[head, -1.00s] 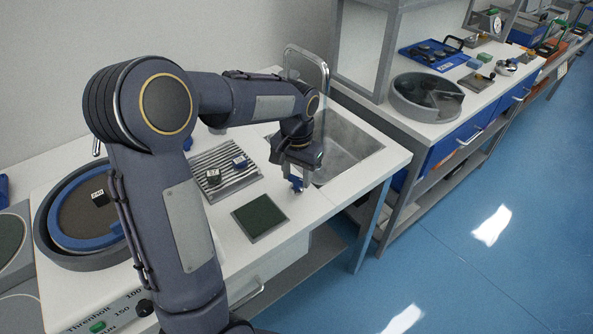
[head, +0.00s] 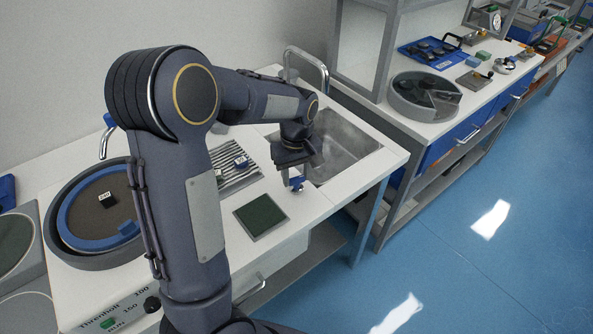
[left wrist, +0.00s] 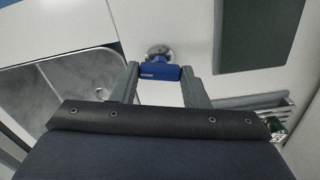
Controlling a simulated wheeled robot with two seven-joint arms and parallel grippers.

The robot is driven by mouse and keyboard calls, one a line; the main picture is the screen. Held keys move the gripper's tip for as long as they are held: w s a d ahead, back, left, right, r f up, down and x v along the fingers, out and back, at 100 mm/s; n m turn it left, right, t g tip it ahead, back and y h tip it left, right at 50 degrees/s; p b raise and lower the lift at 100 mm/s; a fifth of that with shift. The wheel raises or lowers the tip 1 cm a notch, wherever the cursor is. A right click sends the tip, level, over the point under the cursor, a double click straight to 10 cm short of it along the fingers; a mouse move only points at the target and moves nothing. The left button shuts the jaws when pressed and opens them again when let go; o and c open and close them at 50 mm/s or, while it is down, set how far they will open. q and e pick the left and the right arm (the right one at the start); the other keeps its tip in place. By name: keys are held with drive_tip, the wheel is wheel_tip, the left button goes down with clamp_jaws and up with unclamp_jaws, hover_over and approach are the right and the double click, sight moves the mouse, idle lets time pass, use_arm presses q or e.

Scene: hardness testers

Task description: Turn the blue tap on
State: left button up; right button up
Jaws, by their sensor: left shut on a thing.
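The blue tap handle (head: 297,184) is a small blue bar on a round metal base, on the white counter in front of the sink. My left gripper (head: 291,172) reaches down over it. In the left wrist view the blue handle (left wrist: 158,72) lies between the two grey fingertips (left wrist: 159,70), which are shut on it. The curved metal spout (head: 306,54) rises behind the sink (head: 345,145). I see no water coming from it. My right gripper is not in view.
A dark green plate (head: 261,216) lies close in front of the gripper. A ribbed drain rack (head: 236,175) with small labelled blocks is to the left. Further left is a round polishing wheel (head: 65,225). The second bench (head: 440,128) stands right, beyond a gap.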

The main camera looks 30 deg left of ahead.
sight(296, 178)
use_arm(q)
drive_tip(key=shift+n+p, duration=0.35)
drive_tip(key=shift+n, duration=1.25)
drive_tip(key=o, duration=1)
wheel_tip(296, 178, up, 8)
drive_tip(key=shift+f+p, duration=0.1)
drive_tip(key=shift+p, duration=0.3)
drive_tip(key=s+d+r+m+t+h+p, duration=0.1)
drive_tip(key=s+d+m+t, duration=0.1)
drive_tip(key=s+m, duration=0.2)
drive_tip(key=s+d+r+m+t+h, duration=0.1)
drive_tip(key=s+d+r+m, duration=0.1)
drive_tip(key=s, duration=0.8)
drive_tip(key=s+d+r+m+t+h+p, duration=0.1)
drive_tip(key=s+d+r+m+t, duration=0.1)
drive_tip(key=s+m, duration=0.4)
drive_tip(key=shift+s+d+r+t+h+p, duration=0.1)
drive_tip(key=shift+s+d+t+h+p, duration=0.1)
drive_tip(key=shift+s+d, duration=0.3)
drive_tip(key=shift+s+d+t+h+p, duration=0.15)
drive_tip(key=shift+s+d+h, duration=0.1)
drive_tip(key=shift+s, duration=0.3)
